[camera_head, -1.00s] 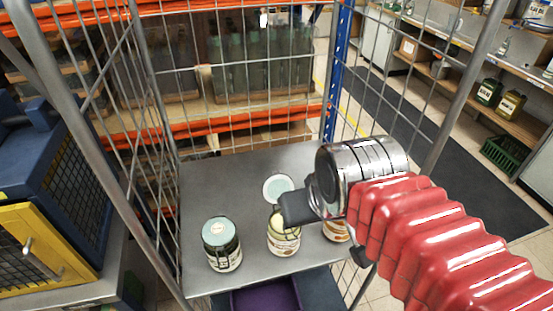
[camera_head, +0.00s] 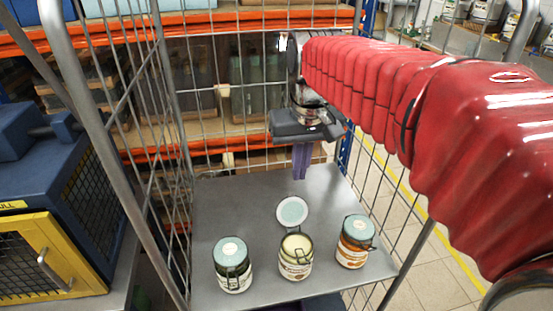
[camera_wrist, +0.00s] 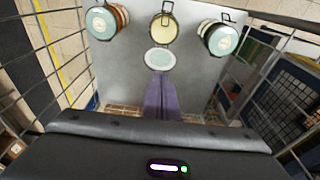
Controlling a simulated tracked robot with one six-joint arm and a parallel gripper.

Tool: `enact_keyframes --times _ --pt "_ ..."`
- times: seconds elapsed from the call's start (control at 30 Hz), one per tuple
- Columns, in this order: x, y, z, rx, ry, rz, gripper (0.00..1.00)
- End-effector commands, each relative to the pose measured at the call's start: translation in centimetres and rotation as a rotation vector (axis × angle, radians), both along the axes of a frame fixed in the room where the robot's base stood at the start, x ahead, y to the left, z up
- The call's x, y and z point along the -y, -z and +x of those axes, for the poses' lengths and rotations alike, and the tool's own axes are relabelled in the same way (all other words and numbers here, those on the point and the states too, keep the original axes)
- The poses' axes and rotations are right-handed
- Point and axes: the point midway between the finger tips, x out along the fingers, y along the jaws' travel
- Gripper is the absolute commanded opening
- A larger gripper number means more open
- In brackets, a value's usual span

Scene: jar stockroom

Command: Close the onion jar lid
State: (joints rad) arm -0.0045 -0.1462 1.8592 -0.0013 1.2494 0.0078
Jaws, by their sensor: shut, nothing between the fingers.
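Three jars stand in a row on the grey cart shelf (camera_head: 240,190). The middle jar (camera_head: 296,262) is open, with pale contents showing at its mouth; its label is too small to read for sure. Its lid (camera_head: 292,212) is swung back behind the mouth, pale side up. The lid also shows in the wrist view (camera_wrist: 159,59), between the open jar (camera_wrist: 164,30) and my gripper. My gripper (camera_head: 300,176) is above the shelf behind the lid, pointing down, its purple fingers together and empty. The fingers also show in the wrist view (camera_wrist: 160,98), apart from the lid.
A closed dark jar (camera_head: 231,264) stands left of the open jar. A closed jar with orange-brown contents (camera_head: 355,242) stands right. Wire mesh walls and metal posts (camera_head: 168,130) enclose the cart. The shelf behind the jars is clear.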

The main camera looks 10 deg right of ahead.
Motion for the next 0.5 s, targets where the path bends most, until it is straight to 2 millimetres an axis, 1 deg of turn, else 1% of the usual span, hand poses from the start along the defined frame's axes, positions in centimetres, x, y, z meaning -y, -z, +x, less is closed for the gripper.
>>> enact_keyframes --times 0.03,0.1,0.27,0.5 --pt "0.0 0.1 1.0 -0.018 0.0 0.0 0.0" --pt "0.0 0.0 2.2 -0.038 0.001 0.0 0.0" --pt "0.1 0.3 4.7 -0.088 0.002 0.001 0.0" --pt "0.1 1.1 8.5 -0.162 0.003 0.001 0.0"
